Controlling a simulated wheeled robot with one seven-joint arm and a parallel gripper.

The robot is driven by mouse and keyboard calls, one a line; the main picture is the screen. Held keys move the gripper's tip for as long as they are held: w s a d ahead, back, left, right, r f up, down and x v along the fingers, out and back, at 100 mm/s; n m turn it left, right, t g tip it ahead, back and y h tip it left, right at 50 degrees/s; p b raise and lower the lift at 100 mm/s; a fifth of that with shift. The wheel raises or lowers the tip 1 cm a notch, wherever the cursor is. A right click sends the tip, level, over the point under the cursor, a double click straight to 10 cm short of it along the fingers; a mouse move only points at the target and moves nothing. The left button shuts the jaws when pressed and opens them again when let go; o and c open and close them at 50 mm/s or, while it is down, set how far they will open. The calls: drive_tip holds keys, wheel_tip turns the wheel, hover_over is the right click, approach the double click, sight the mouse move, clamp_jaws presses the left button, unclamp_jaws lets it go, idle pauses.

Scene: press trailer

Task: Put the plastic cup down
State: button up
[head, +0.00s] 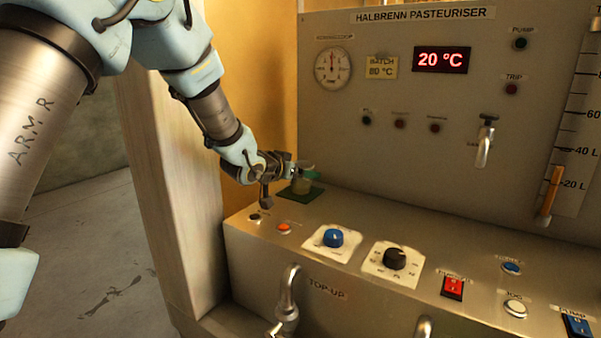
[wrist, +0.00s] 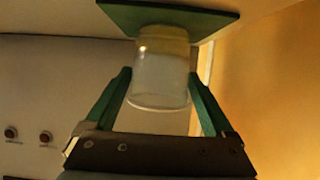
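The clear plastic cup (wrist: 160,75) is between the green fingers of my gripper (wrist: 160,72) in the wrist view. The fingertips meet the cup's sides, so my gripper looks shut on it. In the head view my gripper (head: 293,171) reaches to the back left of the panel's ledge, and the cup (head: 302,185) shows small and partly hidden there. The cup is over a dark green square mat (head: 313,194), which also shows in the wrist view (wrist: 222,19). I cannot tell for sure whether the cup's base touches the mat.
The ledge in front of the mat carries an orange button (head: 284,228), a blue knob (head: 333,238), a black knob (head: 395,258) and a red switch (head: 453,287). The upright panel (head: 400,165) rises behind, and a yellow wall (head: 255,75) stands left.

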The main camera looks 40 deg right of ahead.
drive_tip(key=shift+o, duration=0.6)
drive_tip(key=shift+r, duration=0.1)
drive_tip(key=shift+r, duration=0.15)
drive_tip(key=b+v, duration=0.1)
drive_tip(key=v, duration=1.1)
drive_tip(key=shift+b, duration=0.4)
